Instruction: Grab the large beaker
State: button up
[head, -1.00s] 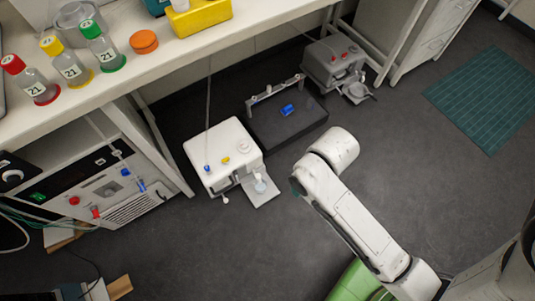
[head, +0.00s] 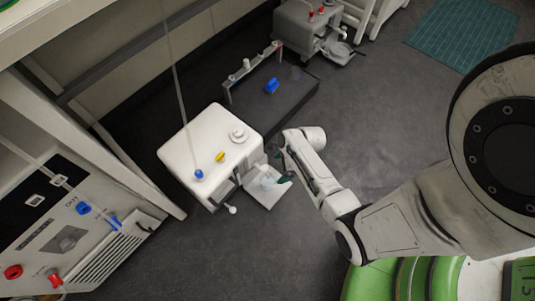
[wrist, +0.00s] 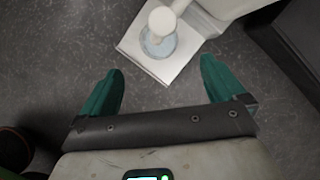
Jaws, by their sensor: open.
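A clear round glass vessel, which looks like a beaker (wrist: 157,47), sits on the flat plate (wrist: 135,46) at the front of a white device. A white spout or knob above it hides part of it in the wrist view. It also shows small in the head view (head: 266,184). My gripper (wrist: 160,76) has two green fingers spread wide with nothing between them. The vessel lies beyond the fingertips, roughly centred between them. In the head view a green finger (head: 285,181) shows just right of the plate, close to the vessel.
The white device (head: 208,148) stands on the dark floor, with a black platform (head: 278,98) behind it. A grey device (head: 312,27) is farther back. A bench and a panelled unit (head: 75,235) are at left. Floor right of the black platform is clear.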

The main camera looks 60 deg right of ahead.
jog(key=d+b+x, duration=0.1)
jog(key=b+x, duration=0.2)
jog(key=x, duration=0.3)
jog(key=b, duration=0.5)
send_over(271, 179)
jog(key=s+a, duration=0.1)
jog(key=a, duration=0.1)
notch_tip(271, 179, down, 5)
jog(key=shift+a+f, duration=0.15)
jog(key=shift+p, duration=0.35)
jog(key=c, duration=1.7)
